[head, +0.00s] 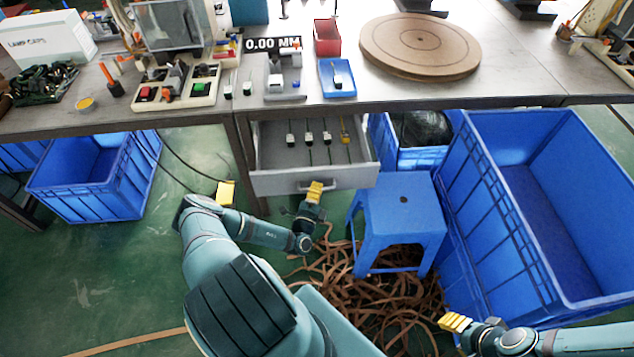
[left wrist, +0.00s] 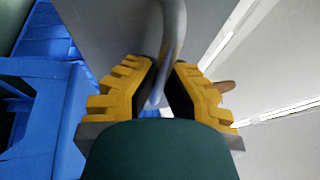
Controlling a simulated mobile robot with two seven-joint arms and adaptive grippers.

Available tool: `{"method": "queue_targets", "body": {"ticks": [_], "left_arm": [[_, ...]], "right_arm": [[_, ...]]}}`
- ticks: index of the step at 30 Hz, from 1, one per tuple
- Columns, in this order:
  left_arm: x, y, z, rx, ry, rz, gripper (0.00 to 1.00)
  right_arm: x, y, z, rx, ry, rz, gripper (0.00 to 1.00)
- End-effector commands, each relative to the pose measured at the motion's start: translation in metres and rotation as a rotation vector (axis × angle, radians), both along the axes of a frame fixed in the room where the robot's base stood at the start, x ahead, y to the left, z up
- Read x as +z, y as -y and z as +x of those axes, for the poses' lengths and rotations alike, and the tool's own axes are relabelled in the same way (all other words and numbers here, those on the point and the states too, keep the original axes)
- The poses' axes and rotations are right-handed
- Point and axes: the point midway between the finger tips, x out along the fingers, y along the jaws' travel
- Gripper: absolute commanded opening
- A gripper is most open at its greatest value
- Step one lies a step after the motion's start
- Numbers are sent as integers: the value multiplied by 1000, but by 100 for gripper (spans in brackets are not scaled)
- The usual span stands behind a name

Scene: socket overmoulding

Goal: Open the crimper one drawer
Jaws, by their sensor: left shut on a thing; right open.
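The grey drawer (head: 315,176) under the bench is pulled out in the head view. Its inside shows, with several small connectors on dark cables and one yellow-topped piece. My left gripper (head: 315,190) is at the drawer front, its yellow fingers shut on the drawer handle (head: 302,187). In the left wrist view the curved grey handle bar (left wrist: 174,35) runs between the yellow fingers of the left gripper (left wrist: 163,90). My right gripper (head: 455,322) is open and apart from the drawer, low at the right near the big blue crate.
A blue stool (head: 402,205) stands just right of the drawer, over a heap of brown strips (head: 370,290). A large blue crate (head: 480,235) fills the right. Another blue crate (head: 75,190) is at the left. A yellow block (head: 225,192) with cables is on the floor.

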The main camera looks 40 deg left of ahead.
Motion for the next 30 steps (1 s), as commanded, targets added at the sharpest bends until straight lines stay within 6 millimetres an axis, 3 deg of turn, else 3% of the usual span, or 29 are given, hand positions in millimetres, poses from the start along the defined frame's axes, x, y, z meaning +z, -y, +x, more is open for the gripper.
{"method": "queue_targets", "body": {"ticks": [6,20,21,23,30], "left_arm": [[2,11,-6,-5,3,-1,0],[1,13,-8,-5,3,-1,0],[1,13,-8,-5,3,-1,24],[1,13,-8,-3,2,0,41],[0,12,-9,-1,1,0,41]], "right_arm": [[5,0,-1,1,-2,0,47],[5,0,-1,1,-3,0,47],[5,0,-1,1,-3,0,47],[5,0,-1,1,-3,0,47],[5,0,-1,1,-3,0,47]]}}
